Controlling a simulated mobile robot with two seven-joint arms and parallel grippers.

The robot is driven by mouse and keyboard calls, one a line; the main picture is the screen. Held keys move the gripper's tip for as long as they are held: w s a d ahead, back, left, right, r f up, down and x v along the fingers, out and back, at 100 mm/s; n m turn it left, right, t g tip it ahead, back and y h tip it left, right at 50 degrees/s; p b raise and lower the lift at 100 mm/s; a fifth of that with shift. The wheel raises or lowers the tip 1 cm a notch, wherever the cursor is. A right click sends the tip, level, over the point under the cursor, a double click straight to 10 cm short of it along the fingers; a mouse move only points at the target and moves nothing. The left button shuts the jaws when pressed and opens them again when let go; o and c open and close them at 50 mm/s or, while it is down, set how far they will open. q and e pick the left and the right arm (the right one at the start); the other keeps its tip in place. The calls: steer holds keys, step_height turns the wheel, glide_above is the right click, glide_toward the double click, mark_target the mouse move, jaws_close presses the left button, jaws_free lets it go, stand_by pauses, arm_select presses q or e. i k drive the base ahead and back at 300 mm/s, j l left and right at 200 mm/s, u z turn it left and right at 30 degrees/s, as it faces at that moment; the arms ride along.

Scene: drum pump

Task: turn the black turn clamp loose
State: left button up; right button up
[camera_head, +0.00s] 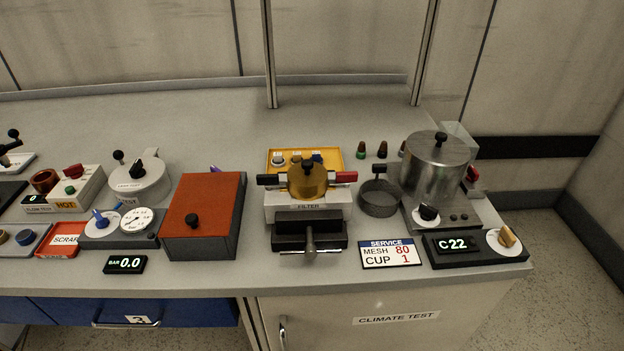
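The filter unit (307,206) stands at the middle right of the bench, with a brass lid (306,183) that has a black knob on top. A black turn clamp (269,179) sticks out at the left side of the lid, and a red one (345,176) sticks out at the right side. The black clamp looks roughly level and lies close against the lid's edge. How tightly it holds cannot be told from here. Neither of my grippers shows in the head view, and nothing touches the clamp.
A black vise-like block with a metal handle (309,240) sits in front of the filter. An orange-topped box (205,205) stands to its left. A mesh cup (379,199) and a steel pot (435,170) stand to its right. A yellow tray (333,158) lies behind.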

mark_target(270, 181)
steer(key=l+z, duration=0.2)
steer(key=l, duration=1.1)
steer(key=k, duration=0.05)
